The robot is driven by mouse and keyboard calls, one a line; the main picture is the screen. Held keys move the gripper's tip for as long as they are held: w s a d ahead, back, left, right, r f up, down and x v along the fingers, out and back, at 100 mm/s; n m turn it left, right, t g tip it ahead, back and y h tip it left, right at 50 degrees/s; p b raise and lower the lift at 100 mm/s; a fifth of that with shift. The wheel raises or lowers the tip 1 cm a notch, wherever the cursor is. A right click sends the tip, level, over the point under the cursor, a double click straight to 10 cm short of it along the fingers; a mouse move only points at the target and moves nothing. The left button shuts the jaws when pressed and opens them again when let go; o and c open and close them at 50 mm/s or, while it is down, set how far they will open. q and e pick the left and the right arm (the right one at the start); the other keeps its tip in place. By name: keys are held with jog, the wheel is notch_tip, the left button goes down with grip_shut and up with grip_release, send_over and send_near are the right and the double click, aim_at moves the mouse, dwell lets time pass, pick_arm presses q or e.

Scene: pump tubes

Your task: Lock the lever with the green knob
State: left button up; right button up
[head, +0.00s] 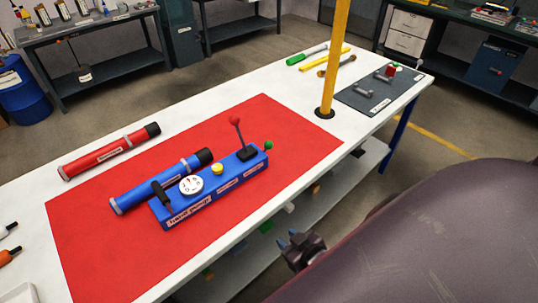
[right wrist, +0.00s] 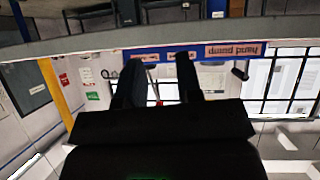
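The blue hand pump (head: 210,188) sits on the red mat (head: 100,245). A green knob (head: 268,146) sticks out at its right end, beside the black base of an upright lever with a red knob (head: 235,121). The pump's labelled side also shows upside down in the right wrist view (right wrist: 200,54). My right gripper (head: 300,246) is below and in front of the table's near edge, apart from the pump. In the right wrist view its two fingers (right wrist: 160,75) stand apart with nothing held between them. My left gripper is not in view.
A blue tube (head: 150,188) lies against the pump's far side, and a red tube (head: 110,150) lies behind it. A yellow post (head: 335,60) rises from the white table (head: 275,82). A dark tray (head: 365,98) with bolts is at right. The mat's front right is clear.

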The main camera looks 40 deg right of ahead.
jog(key=w+a+f+b, duration=0.1)
jog(key=w+a+f+m+t+y+b, duration=0.1)
jog(key=a, duration=0.1)
jog(key=w+a+f+m+b, duration=0.1)
jog(key=shift+a+f+t, duration=0.15)
jog(key=shift+a+t, duration=0.15)
jog(key=shift+a, duration=0.05)
grip_shut()
jog(key=m+t, duration=0.1)
jog(key=m, duration=0.1)
jog(key=w+a+r+m+t+b, duration=0.1)
jog(key=m, duration=0.1)
jog(key=w+m+t+b, duration=0.1)
jog(key=m, duration=0.1)
jog(key=shift+a+r+h, duration=0.15)
jog(key=shift+a+h, duration=0.15)
jog(key=shift+a, duration=0.1)
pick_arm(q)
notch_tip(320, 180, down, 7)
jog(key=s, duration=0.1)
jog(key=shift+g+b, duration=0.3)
pick_arm(e)
jog(key=s+d+r+m+h, duration=0.1)
jog(key=d+m+h, duration=0.2)
jog(key=m, duration=0.6)
jog(key=s+d+r+m+t+h, duration=0.1)
jog(key=d+r+m+h, duration=0.1)
jog(key=m+h, duration=0.5)
jog(key=shift+d+m, duration=0.5)
jog(key=shift+m, duration=0.7)
